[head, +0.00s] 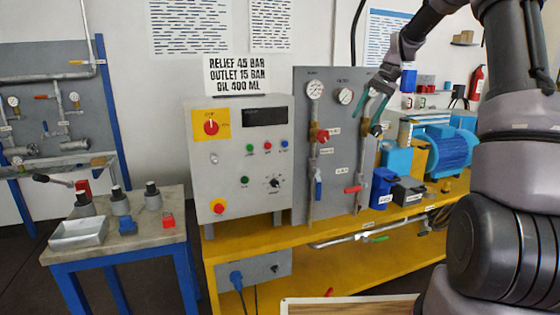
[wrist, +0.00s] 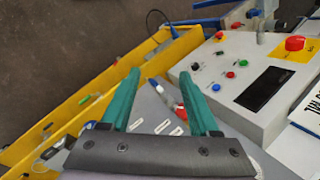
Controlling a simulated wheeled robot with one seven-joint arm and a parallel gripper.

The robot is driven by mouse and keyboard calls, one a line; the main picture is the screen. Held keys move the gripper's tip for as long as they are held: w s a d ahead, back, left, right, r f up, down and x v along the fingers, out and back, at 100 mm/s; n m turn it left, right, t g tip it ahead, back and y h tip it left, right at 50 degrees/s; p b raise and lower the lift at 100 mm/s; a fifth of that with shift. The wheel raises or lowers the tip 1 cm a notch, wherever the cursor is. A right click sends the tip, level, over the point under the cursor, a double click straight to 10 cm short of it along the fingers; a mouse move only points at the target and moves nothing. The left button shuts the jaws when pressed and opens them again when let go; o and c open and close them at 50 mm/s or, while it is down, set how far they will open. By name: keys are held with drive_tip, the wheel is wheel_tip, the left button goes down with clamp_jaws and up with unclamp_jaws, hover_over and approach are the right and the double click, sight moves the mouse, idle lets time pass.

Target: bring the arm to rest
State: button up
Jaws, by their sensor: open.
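My arm comes in from the right in the head view and reaches over the yellow bench. My gripper (head: 374,102) hangs in front of the grey gauge panel (head: 300,150), near its right edge. In the wrist view my gripper (wrist: 163,92) shows two green fingers, spread apart with nothing between them. The panel's valves and labels lie beyond the fingers there. I cannot tell from these views how far the fingertips are from the panel.
A control box (head: 238,160) stands left of the panel on the yellow bench (head: 270,252). A blue motor (head: 445,148) and a blue container (head: 382,188) stand to the right. A side table (head: 150,233) at left holds a metal tray (head: 78,233) and several small parts.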

drive_tip(key=s+a+r+t+h, duration=0.15)
drive_tip(key=s+r, duration=0.25)
drive_tip(key=s, duration=0.4)
drive_tip(key=s+a+r+t+h, duration=0.1)
drive_tip(key=s+r+t, duration=0.1)
drive_tip(key=s+r, duration=0.4)
drive_tip(key=s+f+m+t, duration=0.1)
drive_tip(key=s+t, duration=0.3)
drive_tip(key=s, duration=1.3)
drive_tip(key=shift+s+d+f+h, duration=0.15)
drive_tip(key=shift+s+f+h, duration=0.2)
drive_tip(key=shift+f, duration=0.25)
